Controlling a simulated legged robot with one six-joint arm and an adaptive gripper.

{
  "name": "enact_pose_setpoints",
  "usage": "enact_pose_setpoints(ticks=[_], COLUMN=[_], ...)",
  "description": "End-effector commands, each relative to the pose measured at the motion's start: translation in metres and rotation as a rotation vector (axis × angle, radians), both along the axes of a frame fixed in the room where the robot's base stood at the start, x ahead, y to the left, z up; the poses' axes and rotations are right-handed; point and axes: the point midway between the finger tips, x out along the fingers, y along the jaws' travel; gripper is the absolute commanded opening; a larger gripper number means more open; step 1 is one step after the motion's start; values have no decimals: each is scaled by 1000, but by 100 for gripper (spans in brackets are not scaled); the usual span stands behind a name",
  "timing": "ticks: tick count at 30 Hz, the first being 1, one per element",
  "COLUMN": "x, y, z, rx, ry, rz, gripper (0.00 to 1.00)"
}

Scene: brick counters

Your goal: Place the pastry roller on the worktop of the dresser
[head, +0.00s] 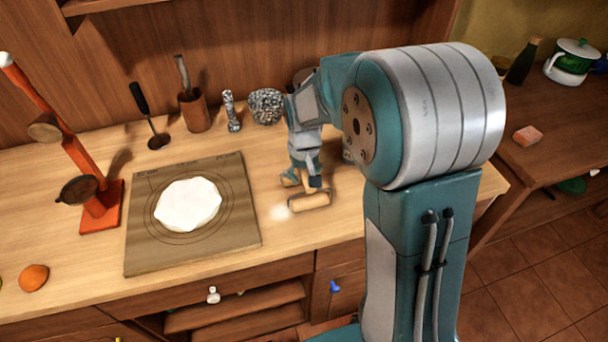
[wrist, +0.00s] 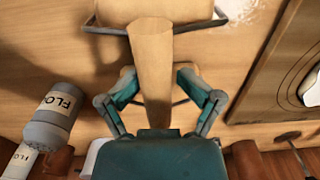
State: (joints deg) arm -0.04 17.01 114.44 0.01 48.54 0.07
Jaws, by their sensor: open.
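The pastry roller (head: 310,201) is a small wooden roller in a wire frame with a wooden handle. In the head view its roller end appears to rest on the dresser's light wooden worktop (head: 275,160), beside a patch of flour, and its handle rises toward my gripper (head: 303,180). In the wrist view the roller (wrist: 155,12) is at the top edge, with its tapered handle running down between the fingers of my gripper (wrist: 156,76). The fingers are open on both sides of the handle, with gaps visible. My arm hides part of the worktop.
A board (head: 235,220) with white dough (head: 188,204) lies left of the roller. A flour jar (wrist: 52,115) stands near the gripper. An orange stand (head: 85,160) is at far left.

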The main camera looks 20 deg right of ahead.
Motion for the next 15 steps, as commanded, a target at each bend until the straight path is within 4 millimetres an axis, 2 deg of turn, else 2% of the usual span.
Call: enact_pose_setpoints(ticks=[8,11,15], x=[1,1,2], y=[0,0,0], z=[5,18,47], rx=[0,0,0], ry=[-2,-6,-9], rz=[0,0,0], gripper=[66,66,66])
